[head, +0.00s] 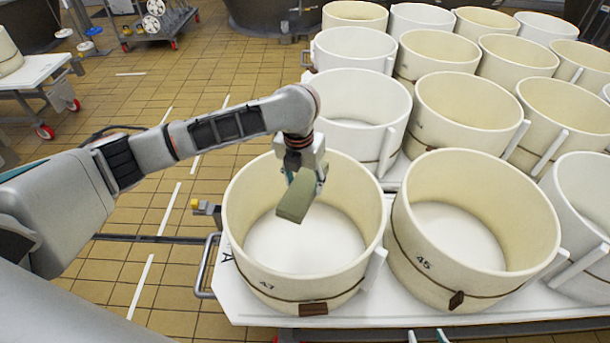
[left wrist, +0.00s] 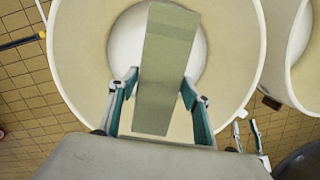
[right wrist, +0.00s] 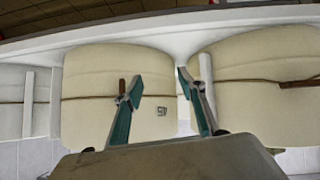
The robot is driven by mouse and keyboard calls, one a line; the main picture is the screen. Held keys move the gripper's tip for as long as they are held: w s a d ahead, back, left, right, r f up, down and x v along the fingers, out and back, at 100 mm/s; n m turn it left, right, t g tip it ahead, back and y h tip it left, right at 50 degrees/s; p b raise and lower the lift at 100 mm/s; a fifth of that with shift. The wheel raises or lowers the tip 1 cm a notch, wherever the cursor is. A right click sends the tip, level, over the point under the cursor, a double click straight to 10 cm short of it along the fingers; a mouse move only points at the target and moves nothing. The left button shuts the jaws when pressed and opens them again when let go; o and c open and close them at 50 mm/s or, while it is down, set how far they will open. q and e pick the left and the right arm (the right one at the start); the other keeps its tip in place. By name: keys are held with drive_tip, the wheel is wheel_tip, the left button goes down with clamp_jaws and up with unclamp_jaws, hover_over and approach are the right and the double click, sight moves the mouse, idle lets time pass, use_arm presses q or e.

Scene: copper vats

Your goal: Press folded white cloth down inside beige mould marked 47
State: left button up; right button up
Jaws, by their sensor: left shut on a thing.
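The beige mould marked 47 (head: 267,284) stands at the front left of the white table, a brown cord around it. My left gripper (head: 300,180) is over its opening, pointing down, shut on a grey-green flat block (head: 296,197). In the left wrist view the block (left wrist: 168,65) sits between the fingers (left wrist: 160,88), above the mould's pale floor. No separate folded white cloth can be made out; the mould's inside bottom (head: 310,245) looks white and smooth. My right gripper (right wrist: 160,82) is open and empty, low in front of the table by the mould marked 45.
The mould marked 45 (head: 480,284) stands close on the right. Several more cream and white moulds (head: 465,105) fill the table behind. A metal handle (head: 205,268) juts from the table's left edge. The tiled floor (head: 150,210) to the left is mostly clear.

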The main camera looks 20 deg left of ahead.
use_arm(q)
wheel_tip(320, 180, down, 2)
drive_tip(key=shift+f, duration=0.25)
drive_tip(key=shift+f+b, duration=0.3)
drive_tip(key=shift+f, duration=0.4)
drive_tip(key=shift+f+b, duration=4.85)
drive_tip(key=shift+f, duration=6.3)
drive_tip(key=shift+f+b, duration=0.65)
drive_tip(key=shift+f, duration=0.7)
drive_tip(key=shift+w+f, duration=0.1)
drive_tip(key=shift+f, duration=0.3)
use_arm(e)
wheel_tip(320, 180, down, 9)
drive_tip(key=w+a, duration=0.1)
drive_tip(key=shift+w+r+n, duration=0.15)
drive_tip(key=shift+w+n, duration=0.05)
drive_tip(key=shift+n, duration=0.1)
